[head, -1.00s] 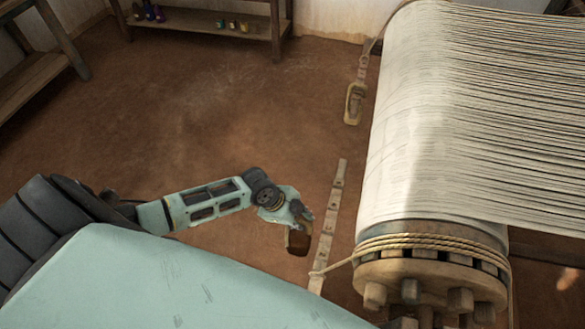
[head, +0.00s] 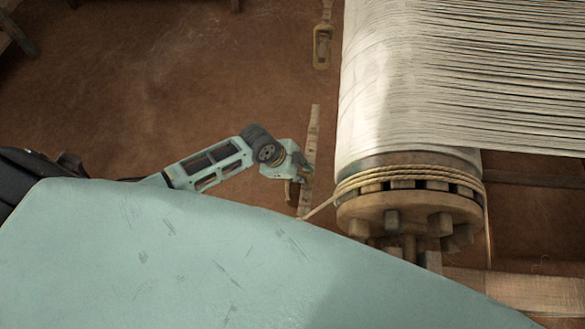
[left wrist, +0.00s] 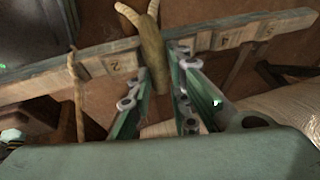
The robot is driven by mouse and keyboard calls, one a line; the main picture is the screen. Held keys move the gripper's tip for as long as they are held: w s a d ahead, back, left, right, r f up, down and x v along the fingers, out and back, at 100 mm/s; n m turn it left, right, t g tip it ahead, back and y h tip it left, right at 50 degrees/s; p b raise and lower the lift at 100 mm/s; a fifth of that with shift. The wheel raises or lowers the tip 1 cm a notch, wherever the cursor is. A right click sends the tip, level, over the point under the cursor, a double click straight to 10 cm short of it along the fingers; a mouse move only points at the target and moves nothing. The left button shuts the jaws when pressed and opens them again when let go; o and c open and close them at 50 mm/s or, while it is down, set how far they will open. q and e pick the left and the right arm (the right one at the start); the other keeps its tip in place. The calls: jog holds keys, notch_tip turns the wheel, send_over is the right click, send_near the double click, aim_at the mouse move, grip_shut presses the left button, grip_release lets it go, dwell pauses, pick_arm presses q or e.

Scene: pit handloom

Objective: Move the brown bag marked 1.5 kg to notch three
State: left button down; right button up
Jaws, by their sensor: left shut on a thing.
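My left gripper (head: 303,178) is at the notched wooden bar (head: 313,130), to the left of the big cloth roller. In the left wrist view, the gripper (left wrist: 160,78) is shut on a brown bag (left wrist: 151,52) with two horn-like ends at its top. The bag overlaps the numbered bar (left wrist: 205,42) just right of the mark 2. I cannot tell whether it touches the bar. In the head view, the bag is mostly hidden by the gripper and my body, and its weight mark is not readable. My right gripper is not in view.
A rope (head: 320,208) runs from the bar's near end to the roller's wooden end (head: 405,208). It also shows tied on the bar in the left wrist view (left wrist: 78,85). A strap with a buckle (head: 321,45) hangs beyond the bar. Floor to the left is clear.

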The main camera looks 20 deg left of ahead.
aim_at(306, 174)
pick_arm(q)
jog(key=shift+w+d+r, duration=0.1)
jog(key=shift+w+d, duration=0.15)
jog(key=shift+d, duration=0.35)
jog(key=shift+w+d+r, duration=0.1)
jog(key=shift+w+d, duration=0.15)
jog(key=shift+d, duration=0.35)
jog(key=shift+d+f+b, duration=0.1)
jog(key=shift+f+b, duration=0.15)
jog(key=shift+b, duration=0.2)
jog(key=shift+f+b, duration=0.65)
jog(key=shift+f, duration=0.3)
jog(key=shift+f, duration=0.25)
jog(key=c, duration=1.6)
grip_release()
jog(key=shift+s+f, duration=0.1)
jog(key=shift+o, duration=0.2)
